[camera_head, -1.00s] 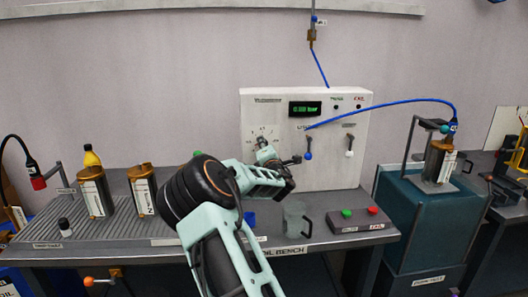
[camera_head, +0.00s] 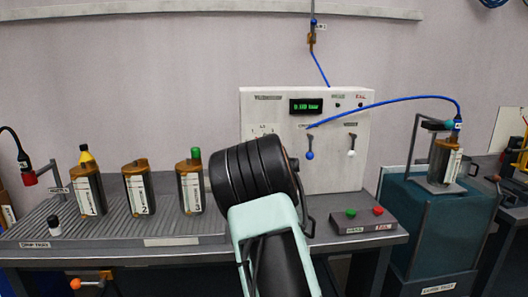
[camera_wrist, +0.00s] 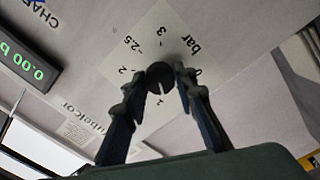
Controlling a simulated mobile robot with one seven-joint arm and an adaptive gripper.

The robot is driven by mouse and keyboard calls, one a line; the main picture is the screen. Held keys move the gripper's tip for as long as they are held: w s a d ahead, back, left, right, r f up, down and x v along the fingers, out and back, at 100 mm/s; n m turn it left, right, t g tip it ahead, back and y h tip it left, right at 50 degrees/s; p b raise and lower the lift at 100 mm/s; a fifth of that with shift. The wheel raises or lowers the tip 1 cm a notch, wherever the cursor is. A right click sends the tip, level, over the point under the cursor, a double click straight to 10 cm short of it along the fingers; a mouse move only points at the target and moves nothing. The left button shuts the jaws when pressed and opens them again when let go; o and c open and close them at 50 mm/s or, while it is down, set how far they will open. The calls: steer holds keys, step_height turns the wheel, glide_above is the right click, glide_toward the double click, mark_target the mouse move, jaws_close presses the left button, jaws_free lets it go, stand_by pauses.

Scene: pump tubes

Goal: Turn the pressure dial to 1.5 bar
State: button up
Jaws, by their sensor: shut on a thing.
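The pressure dial is a dark round knob (camera_wrist: 160,70) on the white panel's printed scale, seen in the wrist view. The scale reads 0, 1, 2, 2.5 and 3 bar around it. A light pointer line on the knob faces the lower side, toward the 1 mark. My gripper (camera_wrist: 160,79) has one finger on each side of the knob and is shut on it. In the head view my arm hides the gripper and knob. The green display (camera_head: 306,106) reads about 0.00 bar; it also shows in the wrist view (camera_wrist: 28,62).
The white panel (camera_head: 345,175) has a blue lever (camera_head: 310,153) and a white lever (camera_head: 352,150) right of my arm. A button box (camera_head: 362,222) stands on the bench below. Several canisters (camera_head: 137,192) stand at left. A blue hose (camera_head: 390,101) crosses to the teal unit (camera_head: 430,225).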

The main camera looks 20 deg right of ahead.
steer(key=m+b, duration=0.5)
steer(key=m, duration=0.7)
steer(key=shift+h+b, duration=0.35)
steer(key=shift+h, duration=0.05)
steer(key=shift+m, duration=0.4)
steer(key=o, duration=1.2)
steer(key=shift+c, duration=0.2)
steer(key=shift+s, duration=0.1)
steer(key=v, duration=1.2)
steer(key=shift+r, duration=0.2)
